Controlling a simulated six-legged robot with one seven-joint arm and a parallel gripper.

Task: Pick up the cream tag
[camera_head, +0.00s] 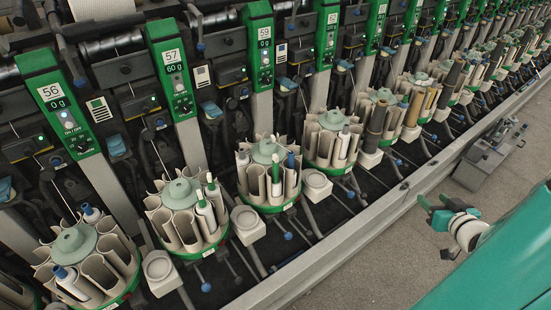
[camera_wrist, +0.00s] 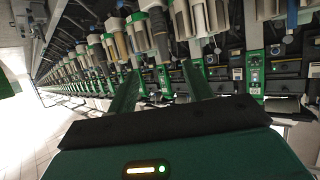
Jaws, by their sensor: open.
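I cannot single out a loose cream tag in either view. Small cream plates with dark markings sit on the machine front in the head view: one by post 56 (camera_head: 98,108), one by post 57 (camera_head: 201,75) and one farther along (camera_head: 281,53). I cannot tell whether any of them is the tag. My gripper (camera_head: 437,228) is over the grey floor at the right, well apart from these plates. Its two green fingers are spread, with nothing seen between them. They also show in the wrist view (camera_wrist: 160,70), facing the machine row.
Round carousels of cream tubes, such as the near one (camera_head: 75,240), line the machine front. Pale square cups (camera_head: 247,223) stand between them. A long metal rail (camera_head: 330,250) edges the machine. A grey box (camera_head: 487,155) stands by the rail.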

